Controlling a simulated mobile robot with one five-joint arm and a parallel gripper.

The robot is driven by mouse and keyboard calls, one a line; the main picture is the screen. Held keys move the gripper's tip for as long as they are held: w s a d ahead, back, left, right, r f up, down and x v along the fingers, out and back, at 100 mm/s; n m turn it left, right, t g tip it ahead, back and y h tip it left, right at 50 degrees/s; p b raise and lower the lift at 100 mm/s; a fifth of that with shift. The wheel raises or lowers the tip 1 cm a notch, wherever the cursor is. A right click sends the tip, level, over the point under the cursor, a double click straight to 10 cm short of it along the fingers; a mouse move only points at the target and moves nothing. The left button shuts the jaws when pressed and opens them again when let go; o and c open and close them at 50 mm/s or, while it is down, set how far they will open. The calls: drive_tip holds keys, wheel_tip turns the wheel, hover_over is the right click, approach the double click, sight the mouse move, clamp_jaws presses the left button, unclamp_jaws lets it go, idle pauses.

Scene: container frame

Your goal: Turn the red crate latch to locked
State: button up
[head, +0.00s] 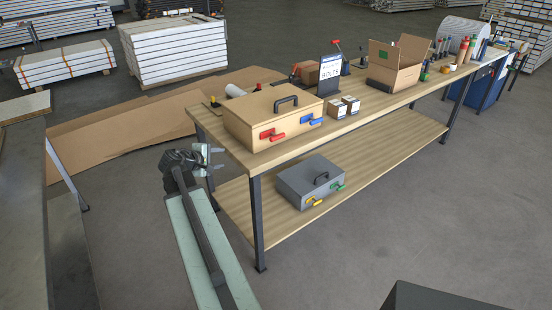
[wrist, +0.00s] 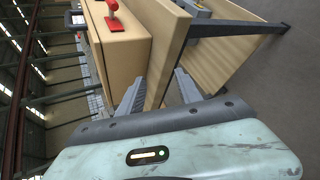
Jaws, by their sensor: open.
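The tan crate (head: 250,112) stands on the near left end of the workbench. Its red latch (head: 271,135) is on the front face, left of a blue latch (head: 311,120). The red latch's lever points right along the front in the head view. The red latch also shows at the top of the wrist view (wrist: 116,24), beyond the fingertips and to their left. My gripper (head: 217,159) is open and empty off the bench's left end, apart from the latch. In the wrist view its fingers (wrist: 154,84) stand apart, with the bench edge beyond them.
The workbench top (head: 355,108) has its edge close to my gripper. A grey case (head: 310,180) with yellow and green latches sits on the lower shelf (head: 380,154). Small boxes (head: 343,107), a sign (head: 330,73) and an open carton (head: 398,68) stand farther along. Floor in front is clear.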

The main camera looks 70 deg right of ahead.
sight(273, 140)
drive_tip(key=s+d+g+h+b, duration=0.1)
drive_tip(key=s+d, duration=0.3)
drive_tip(key=s+d+n+g+h+b, duration=0.1)
drive_tip(key=s+d, duration=0.4)
drive_tip(key=s+d+r+n+h+b, duration=0.1)
drive_tip(key=s+d, duration=0.3)
drive_tip(key=shift+s+d+r+g, duration=0.1)
drive_tip(key=shift+s+d+g, duration=0.2)
drive_tip(key=shift+g, duration=0.1)
drive_tip(key=shift+r, duration=0.1)
drive_tip(key=b+x, duration=0.2)
drive_tip(key=x, duration=0.5)
drive_tip(key=shift+d, duration=0.4)
drive_tip(key=shift+a, duration=0.1)
drive_tip(key=shift+s, duration=0.1)
clamp_jaws()
drive_tip(key=shift+a, duration=0.2)
